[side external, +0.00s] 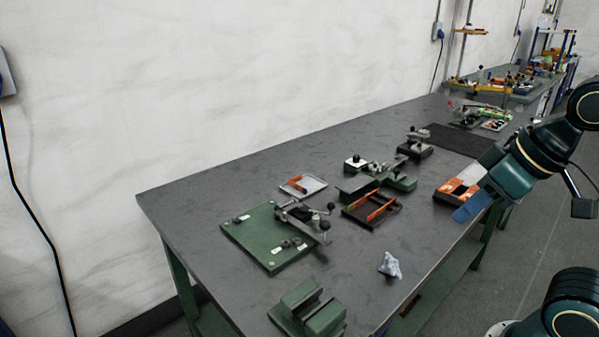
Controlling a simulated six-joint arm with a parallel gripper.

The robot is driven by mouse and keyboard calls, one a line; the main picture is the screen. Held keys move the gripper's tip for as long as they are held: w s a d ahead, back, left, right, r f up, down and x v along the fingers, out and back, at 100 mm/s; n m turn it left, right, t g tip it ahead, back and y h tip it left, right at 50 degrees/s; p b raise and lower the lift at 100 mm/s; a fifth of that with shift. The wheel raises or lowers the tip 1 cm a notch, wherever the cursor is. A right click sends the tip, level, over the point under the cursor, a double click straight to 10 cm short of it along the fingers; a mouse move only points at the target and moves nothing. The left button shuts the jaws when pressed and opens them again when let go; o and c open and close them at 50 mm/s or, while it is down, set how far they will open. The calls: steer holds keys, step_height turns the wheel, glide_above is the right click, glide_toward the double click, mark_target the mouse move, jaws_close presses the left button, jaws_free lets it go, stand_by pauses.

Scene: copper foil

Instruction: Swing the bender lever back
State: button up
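A bender-like fixture (298,213) with metal arms sits on a green base plate (250,232) at the left of the table in the side external view. Its lever ends in dark ball knobs (325,225) on the right side of the fixture. I cannot tell for sure which arm is the bender lever. My gripper (474,202) is at the right edge of the table, well to the right of the fixture and apart from it. A blue part shows at its end; its fingers are too small to tell open from shut.
A dark tray (372,222) with orange strips, a grey tray (303,193), a green block fixture (372,180) and an orange-and-white item (455,188) lie between. A green slotted block (310,312) stands at the front, a crumpled cloth (390,265) near the front edge.

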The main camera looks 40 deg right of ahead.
stand_by(0.4)
steer(key=shift+w, duration=0.1)
jaws_close()
steer(key=w+d+f+g+y, duration=0.1)
steer(key=w+d+y, duration=0.15)
steer(key=w, duration=1.25)
steer(key=w+d+f+y, duration=0.1)
steer(key=w+d+f, duration=0.6)
steer(key=w+d, duration=0.1)
steer(key=shift+w+d+m, duration=0.15)
steer(key=shift+w+m, duration=0.15)
steer(key=shift+w, duration=0.4)
